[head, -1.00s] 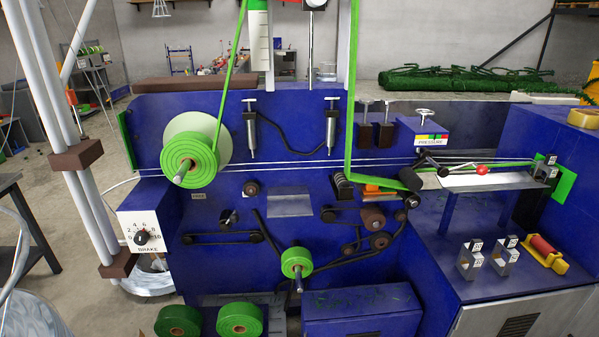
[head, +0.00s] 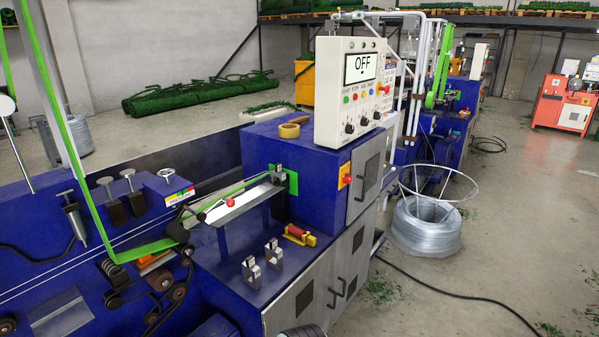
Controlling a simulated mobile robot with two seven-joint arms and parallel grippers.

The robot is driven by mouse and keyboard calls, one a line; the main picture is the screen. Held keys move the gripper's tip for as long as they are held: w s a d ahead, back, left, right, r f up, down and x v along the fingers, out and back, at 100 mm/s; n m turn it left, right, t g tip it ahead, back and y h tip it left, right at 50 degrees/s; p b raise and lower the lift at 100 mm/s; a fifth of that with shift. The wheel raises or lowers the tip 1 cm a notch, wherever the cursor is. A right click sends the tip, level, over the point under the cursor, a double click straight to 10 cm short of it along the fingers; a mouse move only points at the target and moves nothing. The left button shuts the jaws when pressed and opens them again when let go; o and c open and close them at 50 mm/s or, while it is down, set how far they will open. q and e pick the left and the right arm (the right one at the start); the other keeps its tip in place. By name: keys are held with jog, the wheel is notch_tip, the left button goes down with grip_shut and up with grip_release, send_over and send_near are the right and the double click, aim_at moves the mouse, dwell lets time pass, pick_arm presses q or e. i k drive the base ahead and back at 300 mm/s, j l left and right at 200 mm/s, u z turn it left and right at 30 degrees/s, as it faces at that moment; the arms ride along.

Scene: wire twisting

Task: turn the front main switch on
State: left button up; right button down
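Neither of my grippers can be made out in the head view. A small dark ribbed part at the bottom edge is cut off, and I cannot tell what it is.
The blue machine body (head: 212,255) fills the left and centre. Grey cabinet doors (head: 318,280) face the open floor at right. A coil of wire (head: 425,228) stands on that floor, and a black cable (head: 450,300) crosses it. Two metal blocks and a red roller sit on the ledge.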

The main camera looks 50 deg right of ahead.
aim_at(347, 178)
jog(key=z, duration=1.95)
jog(key=i+l+u, duration=0.35)
jog(key=i+l, duration=0.4)
jog(key=i, duration=0.15)
